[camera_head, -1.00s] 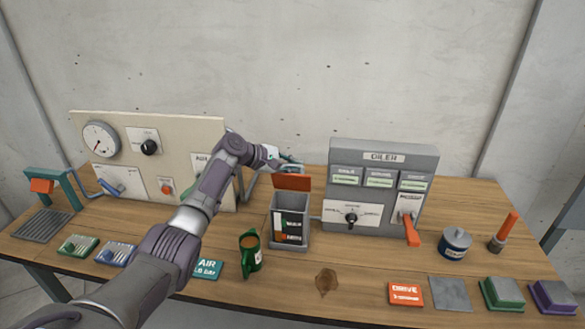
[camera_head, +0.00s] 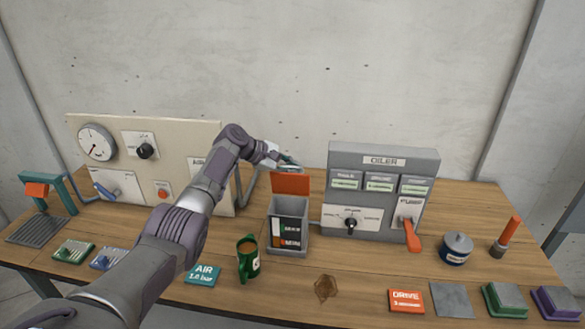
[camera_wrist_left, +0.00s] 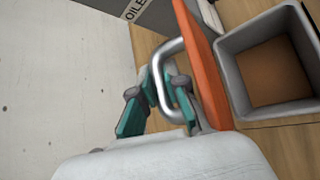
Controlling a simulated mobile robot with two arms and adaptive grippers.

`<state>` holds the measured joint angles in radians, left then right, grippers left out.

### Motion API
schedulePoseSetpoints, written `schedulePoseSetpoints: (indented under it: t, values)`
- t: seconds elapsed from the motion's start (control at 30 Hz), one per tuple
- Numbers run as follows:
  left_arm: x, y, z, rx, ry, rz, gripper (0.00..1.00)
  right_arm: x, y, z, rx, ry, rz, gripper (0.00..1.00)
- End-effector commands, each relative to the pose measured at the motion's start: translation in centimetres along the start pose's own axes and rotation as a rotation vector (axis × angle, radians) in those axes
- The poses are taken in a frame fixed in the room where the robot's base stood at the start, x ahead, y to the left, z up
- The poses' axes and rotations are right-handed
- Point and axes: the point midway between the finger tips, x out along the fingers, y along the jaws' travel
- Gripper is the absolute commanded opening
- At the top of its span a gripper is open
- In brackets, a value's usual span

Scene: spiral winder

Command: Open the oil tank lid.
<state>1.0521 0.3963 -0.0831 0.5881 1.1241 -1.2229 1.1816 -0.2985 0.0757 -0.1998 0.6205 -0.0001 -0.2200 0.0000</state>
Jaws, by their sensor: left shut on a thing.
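The oil tank (camera_head: 288,236) is a grey open-topped box on the table, in the middle of the head view. Its orange lid (camera_head: 291,184) stands upright at the tank's back edge. In the left wrist view the lid (camera_wrist_left: 203,65) is seen edge-on beside the open tank (camera_wrist_left: 236,72), with brown inside. A metal loop handle (camera_wrist_left: 168,88) sticks out from the lid. My left gripper (camera_head: 290,165) is behind and above the lid; in the wrist view its teal fingers (camera_wrist_left: 165,98) are closed around the handle. My right gripper is not in view.
The grey oiler box (camera_head: 380,190) with an orange lever (camera_head: 412,237) stands right of the tank. A gauge panel (camera_head: 125,180) is behind my left arm.

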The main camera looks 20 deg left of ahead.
Motion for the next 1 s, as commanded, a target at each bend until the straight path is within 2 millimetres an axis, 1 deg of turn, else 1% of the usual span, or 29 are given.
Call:
schedulePoseSetpoints:
  t: [0.03, 0.8, 0.83, 0.87, 0.9, 1.0]
  values:
    - [-0.23, 0.76, 0.22, 0.0, -0.002, 0.024, 0.0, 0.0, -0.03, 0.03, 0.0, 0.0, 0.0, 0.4]
    - [-0.26, 0.79, 0.22, 0.001, -0.002, 0.025, 0.0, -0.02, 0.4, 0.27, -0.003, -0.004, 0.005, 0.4]
    - [-0.26, 0.79, 0.22, 0.001, -0.001, 0.025, 0.16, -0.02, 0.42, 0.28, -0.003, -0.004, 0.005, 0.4]
    - [-0.26, 0.8, 0.2, 0.001, -0.001, 0.025, 0.21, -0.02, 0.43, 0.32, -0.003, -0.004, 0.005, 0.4]
    - [-0.25, 0.77, 0.19, 0.001, -0.001, 0.024, 0.25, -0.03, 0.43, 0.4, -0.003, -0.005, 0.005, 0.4]
    - [-0.18, 0.62, 0.13, 0.001, 0.0, 0.021, 0.25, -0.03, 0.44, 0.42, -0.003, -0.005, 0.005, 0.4]
